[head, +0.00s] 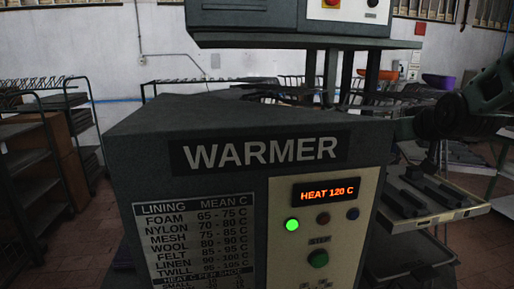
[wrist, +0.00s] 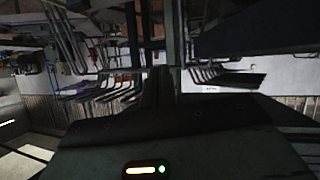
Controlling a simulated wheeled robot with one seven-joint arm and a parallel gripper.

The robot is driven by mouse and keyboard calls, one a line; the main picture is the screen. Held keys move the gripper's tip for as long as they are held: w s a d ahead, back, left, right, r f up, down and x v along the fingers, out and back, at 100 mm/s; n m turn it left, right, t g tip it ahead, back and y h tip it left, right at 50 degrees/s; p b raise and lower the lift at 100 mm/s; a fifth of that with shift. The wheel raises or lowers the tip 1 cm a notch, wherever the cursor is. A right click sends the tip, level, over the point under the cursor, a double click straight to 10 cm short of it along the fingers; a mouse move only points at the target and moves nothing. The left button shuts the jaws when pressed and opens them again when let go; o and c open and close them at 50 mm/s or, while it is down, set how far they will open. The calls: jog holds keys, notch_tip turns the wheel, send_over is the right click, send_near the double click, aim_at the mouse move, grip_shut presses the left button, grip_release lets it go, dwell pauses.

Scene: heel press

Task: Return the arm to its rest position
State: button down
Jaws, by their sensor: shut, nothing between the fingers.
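My arm (head: 485,97) shows at the right edge of the head view, raised beside the warmer, and its dark end reaches toward the warmer's right side. In the wrist view my gripper (wrist: 160,76) shows as a narrow dark shape at the middle, its fingers together with nothing seen between them. The dark hand body below it carries a yellow light bar and a green light. The fingertips cannot be made out clearly in the head view.
The warmer (head: 240,125) fills the front middle; its display reads HEAT 120 C, with a green lamp lit. Behind it is a bench machine (head: 250,17). A tray with dark bars (head: 425,200) stands at right, below my arm. A shelf rack (head: 40,150) stands at left.

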jog(key=s+a+f+m+g, duration=0.1)
jog(key=s+f+g, duration=0.4)
jog(key=s+f, duration=0.55)
jog(key=s+a+f+g, duration=0.2)
jog(key=s+f+g, duration=0.45)
jog(key=s, duration=0.75)
jog(key=s+a+n+b, duration=0.1)
jog(key=s+a+n, duration=0.3)
jog(key=s+a, duration=0.2)
jog(key=s+a+f+n+g+y+b, duration=0.1)
jog(key=s+a+n, duration=0.2)
jog(key=s+a, duration=0.4)
jog(key=a, duration=0.4)
jog(key=shift+a+f+n, duration=0.25)
jog(key=shift+a+n, duration=0.05)
jog(key=shift+n, duration=0.1)
